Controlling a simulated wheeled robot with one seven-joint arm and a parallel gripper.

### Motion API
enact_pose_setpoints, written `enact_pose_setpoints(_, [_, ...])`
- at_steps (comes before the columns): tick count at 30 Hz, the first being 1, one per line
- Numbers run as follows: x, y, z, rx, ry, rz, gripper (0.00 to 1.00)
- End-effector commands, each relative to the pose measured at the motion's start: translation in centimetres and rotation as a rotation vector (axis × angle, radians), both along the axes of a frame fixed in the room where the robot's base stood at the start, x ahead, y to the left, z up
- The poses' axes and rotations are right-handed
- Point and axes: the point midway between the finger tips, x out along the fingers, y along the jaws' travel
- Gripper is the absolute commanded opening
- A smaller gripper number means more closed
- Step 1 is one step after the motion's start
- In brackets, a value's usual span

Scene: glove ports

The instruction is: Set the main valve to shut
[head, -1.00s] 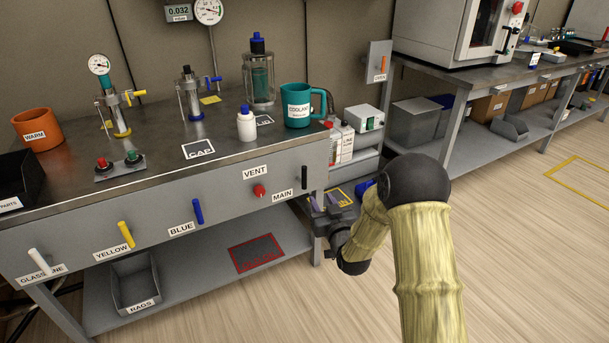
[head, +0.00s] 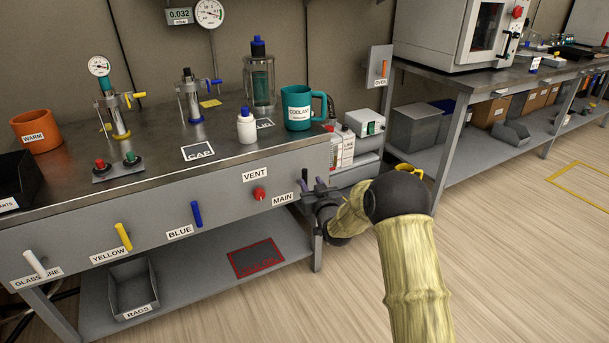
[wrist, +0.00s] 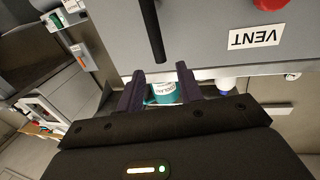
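The main valve's black lever (head: 304,174) is at the right end of the grey front panel, by the MAIN label (head: 283,199). It stands roughly upright and is partly hidden by my gripper in the head view. In the wrist view the lever (wrist: 151,28) comes down from the top edge, its end in line with the gap between my fingertips. My gripper (wrist: 160,78) is open, its two dark fingers apart with nothing held. In the head view my gripper (head: 314,193) is close in front of the lever; contact cannot be told.
A red VENT knob (head: 259,194) is left of the lever, with blue (head: 197,214), yellow (head: 124,237) and white (head: 35,264) levers farther left. The teal coolant mug (head: 298,113) stands on the bench above. Open floor (head: 510,250) is on the right.

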Motion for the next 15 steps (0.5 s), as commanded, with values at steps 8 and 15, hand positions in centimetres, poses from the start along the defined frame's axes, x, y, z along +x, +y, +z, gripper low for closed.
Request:
enact_pose_setpoints(8, [3.3,1.4,-0.2,0.001,-0.002,0.001,0.36])
enact_pose_setpoints(15, [5.7,2.4,-0.2,0.001,-0.001,0.0,0.36])
